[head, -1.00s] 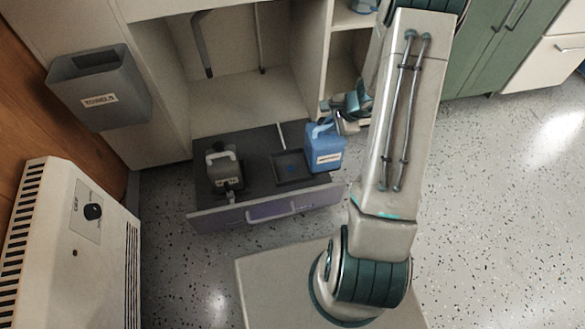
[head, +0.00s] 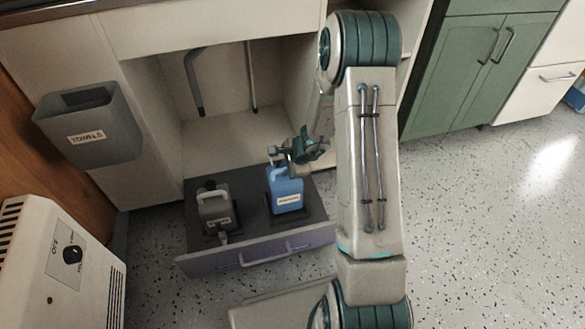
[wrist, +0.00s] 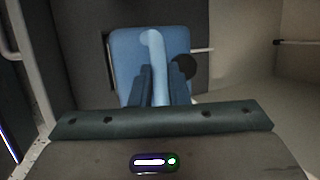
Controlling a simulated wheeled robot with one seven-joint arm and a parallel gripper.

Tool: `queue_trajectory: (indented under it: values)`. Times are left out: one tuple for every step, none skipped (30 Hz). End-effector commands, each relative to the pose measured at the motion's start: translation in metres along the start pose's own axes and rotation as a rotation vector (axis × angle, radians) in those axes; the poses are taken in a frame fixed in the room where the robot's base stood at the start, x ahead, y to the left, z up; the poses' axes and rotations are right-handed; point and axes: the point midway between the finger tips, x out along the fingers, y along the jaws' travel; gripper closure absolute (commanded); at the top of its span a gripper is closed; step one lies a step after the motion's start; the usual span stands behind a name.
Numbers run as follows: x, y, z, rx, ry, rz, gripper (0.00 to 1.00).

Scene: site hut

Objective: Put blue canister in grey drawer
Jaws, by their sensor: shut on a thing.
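The blue canister (head: 286,193) stands upright in the right part of the open grey drawer (head: 255,255), with its white label facing the drawer front. My gripper (head: 284,165) is above it, its fingers closed on the canister's handle. In the wrist view, the two dark fingers (wrist: 159,88) sit either side of the pale blue handle on top of the canister (wrist: 126,50). I cannot tell whether the canister's base touches the drawer floor.
A grey canister (head: 215,208) stands in the left part of the drawer. A towel bin (head: 90,130) hangs on the cabinet at left, above a white heater (head: 45,255). Speckled floor (head: 470,220) is clear to the right.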

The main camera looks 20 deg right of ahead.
Motion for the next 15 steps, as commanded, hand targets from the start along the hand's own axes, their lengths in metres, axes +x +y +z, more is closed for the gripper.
queue_trajectory:
  values:
    - [0.001,-0.002,0.0,-0.001,-0.001,-0.005,1.0]
    - [0.003,-0.001,0.0,-0.002,-0.001,-0.005,1.0]
    - [0.006,0.001,-0.001,-0.002,-0.001,-0.004,1.0]
    - [0.008,0.002,-0.002,-0.003,-0.001,-0.004,1.0]
    - [0.011,0.003,-0.003,-0.002,-0.002,-0.004,1.0]
    - [0.016,0.005,-0.005,-0.001,-0.002,-0.004,1.0]
    - [0.019,0.006,-0.006,-0.001,-0.002,-0.003,1.0]
    - [0.023,0.008,-0.007,-0.002,-0.002,-0.003,1.0]
    - [0.027,0.01,-0.008,-0.001,-0.002,-0.003,1.0]
    - [0.03,0.011,-0.009,-0.001,-0.002,-0.003,1.0]
    - [0.032,0.012,-0.009,-0.001,-0.002,-0.004,1.0]
    - [0.034,0.012,-0.01,-0.002,-0.002,-0.004,1.0]
    - [0.034,0.013,-0.01,-0.002,-0.002,-0.004,1.0]
    - [0.035,0.013,-0.01,-0.002,-0.002,-0.005,1.0]
    - [0.034,0.012,-0.01,-0.002,-0.002,-0.005,1.0]
